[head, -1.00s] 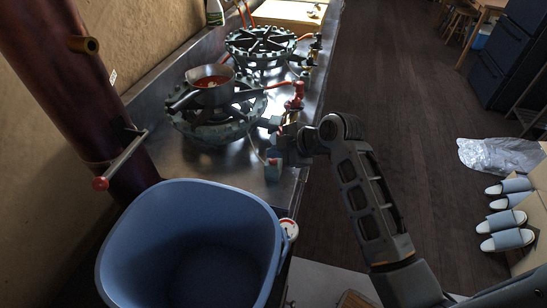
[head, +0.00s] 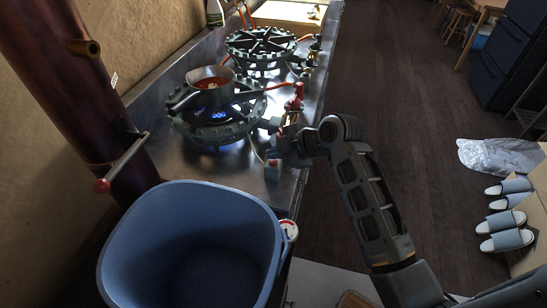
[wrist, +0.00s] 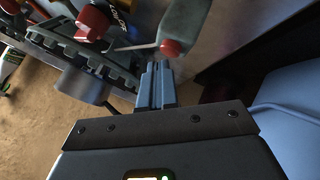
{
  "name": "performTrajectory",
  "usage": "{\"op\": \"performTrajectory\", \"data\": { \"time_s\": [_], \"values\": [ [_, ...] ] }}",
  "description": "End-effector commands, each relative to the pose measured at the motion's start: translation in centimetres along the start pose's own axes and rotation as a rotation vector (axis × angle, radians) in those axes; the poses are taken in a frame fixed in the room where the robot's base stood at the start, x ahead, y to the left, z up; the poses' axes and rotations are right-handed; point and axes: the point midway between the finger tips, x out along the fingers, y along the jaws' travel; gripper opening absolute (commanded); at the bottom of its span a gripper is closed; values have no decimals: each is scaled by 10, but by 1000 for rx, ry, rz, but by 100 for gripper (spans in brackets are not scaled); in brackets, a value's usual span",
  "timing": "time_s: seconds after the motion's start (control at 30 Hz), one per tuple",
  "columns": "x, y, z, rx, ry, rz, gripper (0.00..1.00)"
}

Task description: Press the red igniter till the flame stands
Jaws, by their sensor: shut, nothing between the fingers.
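The near gas burner (head: 205,130) is a dark green cast ring on the steel counter, with a small pan of red sauce (head: 212,82) on it. A blue flame (head: 218,114) shows under the pan. The red igniter (head: 272,163) sits on a small grey-green box at the counter's front edge. It also shows in the wrist view (wrist: 170,47). My gripper (wrist: 155,68) is shut and empty, its fingertips right by the igniter. I cannot tell whether they touch it. In the head view my wrist partly hides the gripper.
A blue bin (head: 190,240) stands close in front, left of my arm. A dark red pipe (head: 75,90) with a red-ended lever rises at the left. A second burner (head: 260,45) stands farther back. Open floor (head: 400,80) lies to the right.

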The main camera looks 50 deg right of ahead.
Motion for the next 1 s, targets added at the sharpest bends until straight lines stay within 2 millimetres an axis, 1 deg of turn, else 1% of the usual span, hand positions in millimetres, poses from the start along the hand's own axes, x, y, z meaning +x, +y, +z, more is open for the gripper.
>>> {"op": "performTrajectory", "data": {
  "time_s": [0.17, 0.8, 1.0],
  "values": [
    [-3, 2, -2, 0, 0, 0, 0],
    [-42, 31, -30, 0, 0, 1, 0],
    [-42, 31, -30, 0, 0, 1, 0]
  ]
}}
